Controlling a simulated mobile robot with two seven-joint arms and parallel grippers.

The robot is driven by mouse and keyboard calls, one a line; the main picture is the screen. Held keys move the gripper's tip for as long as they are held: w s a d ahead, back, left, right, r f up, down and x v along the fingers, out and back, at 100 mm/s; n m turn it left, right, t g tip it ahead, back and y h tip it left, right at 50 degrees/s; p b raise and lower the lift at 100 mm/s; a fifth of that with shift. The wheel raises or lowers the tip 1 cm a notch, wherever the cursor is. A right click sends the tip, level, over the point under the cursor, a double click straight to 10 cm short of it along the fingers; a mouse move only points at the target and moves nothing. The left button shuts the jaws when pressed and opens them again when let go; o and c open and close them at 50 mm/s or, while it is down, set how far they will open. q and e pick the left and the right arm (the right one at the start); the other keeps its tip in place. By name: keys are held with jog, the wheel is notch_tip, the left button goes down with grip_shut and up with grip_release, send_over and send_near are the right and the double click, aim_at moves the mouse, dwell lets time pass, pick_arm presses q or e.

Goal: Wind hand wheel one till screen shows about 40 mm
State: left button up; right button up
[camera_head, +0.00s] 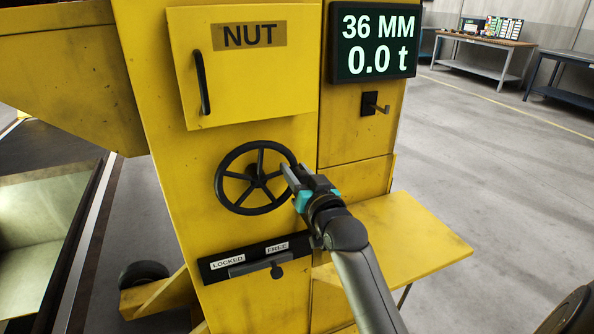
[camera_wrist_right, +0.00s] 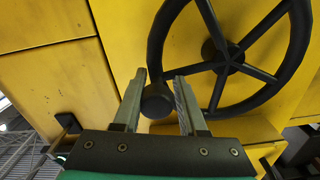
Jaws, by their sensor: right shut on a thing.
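The black hand wheel (camera_head: 234,187) is mounted on the yellow jack column, below the NUT door. The screen (camera_head: 374,42) at the upper right reads 36 MM and 0.0 t. My right gripper (camera_head: 288,174) is at the right side of the wheel's rim. In the right wrist view my right gripper (camera_wrist_right: 160,98) has its two fingers on either side of the wheel's round black handle knob (camera_wrist_right: 156,100), shut on it. The spoked wheel (camera_wrist_right: 228,60) fills the upper right of that view. My left gripper is not in view.
Below the wheel is a slide lever plate (camera_head: 243,262) marked LOCKED and FREE, its knob near FREE. A yellow shelf (camera_head: 410,240) juts out at the right. A hook (camera_head: 375,105) sits under the screen. Workbenches (camera_head: 487,52) stand far back, with open floor between.

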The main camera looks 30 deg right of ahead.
jog(key=shift+d+r, duration=0.1)
jog(key=shift+d, duration=0.1)
grip_shut()
jog(key=shift+r, duration=0.2)
dwell(0.4)
